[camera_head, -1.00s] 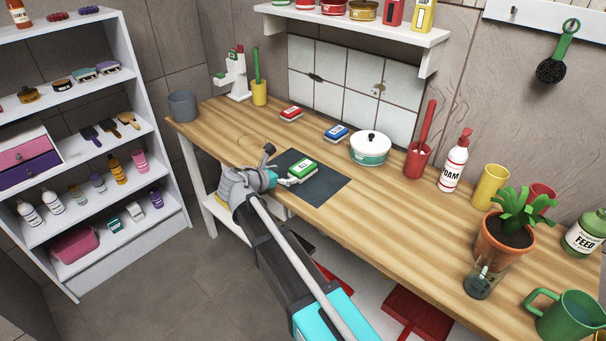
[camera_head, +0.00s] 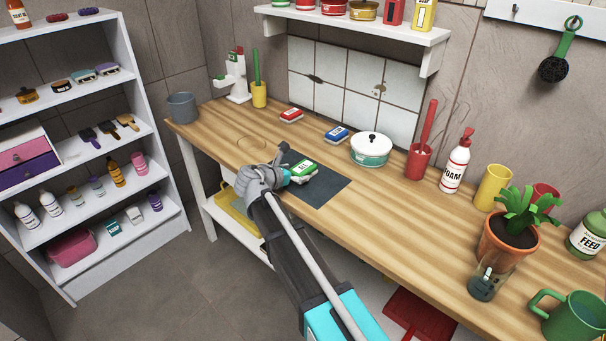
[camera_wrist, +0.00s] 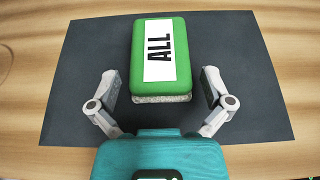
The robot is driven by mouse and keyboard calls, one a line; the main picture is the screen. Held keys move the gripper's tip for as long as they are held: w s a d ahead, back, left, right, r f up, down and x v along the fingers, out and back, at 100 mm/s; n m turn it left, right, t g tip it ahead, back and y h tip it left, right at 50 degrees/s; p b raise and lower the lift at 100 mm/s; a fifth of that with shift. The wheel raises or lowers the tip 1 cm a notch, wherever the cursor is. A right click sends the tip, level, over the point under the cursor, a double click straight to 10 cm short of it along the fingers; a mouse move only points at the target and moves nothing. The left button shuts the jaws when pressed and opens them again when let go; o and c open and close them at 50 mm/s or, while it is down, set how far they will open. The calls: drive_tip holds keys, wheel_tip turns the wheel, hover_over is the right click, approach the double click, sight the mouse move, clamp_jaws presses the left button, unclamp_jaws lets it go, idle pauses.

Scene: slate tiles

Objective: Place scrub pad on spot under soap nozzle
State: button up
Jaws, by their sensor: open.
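A green scrub pad (camera_head: 303,168) with a white label lies on a dark mat (camera_head: 327,190) on the wooden bench. In the wrist view the scrub pad (camera_wrist: 160,60) shows its label "ALL" and a pale rough underside. My gripper (camera_wrist: 160,88) is open, with one finger on each side of the pad's near end and a gap on both sides. In the head view my gripper (camera_head: 288,165) is at the pad's left end, partly hidden by my wrist. A white soap dispenser (camera_head: 236,82) stands at the back left. A thin ring-shaped spot (camera_head: 251,143) is marked on the bench, nearer the front edge.
A red pad (camera_head: 291,116) and a blue pad (camera_head: 336,134) lie behind the mat. A white lidded pot (camera_head: 370,150) stands to the right. A grey cup (camera_head: 182,107) and a yellow cup (camera_head: 259,94) stand at the left. The bench around the ring is clear.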

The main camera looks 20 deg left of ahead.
drive_tip(key=shift+w+d+f, duration=0.2)
drive_tip(key=shift+w, duration=0.25)
drive_tip(key=c, duration=1)
wheel_tip(320, 180, up, 3)
drive_tip(key=p, duration=0.2)
drive_tip(key=shift+f+p, duration=0.2)
drive_tip(key=shift+p, duration=0.1)
drive_tip(key=s+d+r+p, duration=0.7)
drive_tip(key=s+r+p, duration=0.3)
drive_tip(key=s, duration=0.2)
drive_tip(key=shift+d+r, duration=0.2)
drive_tip(key=shift+d, duration=0.1)
drive_tip(key=shift+w, duration=0.1)
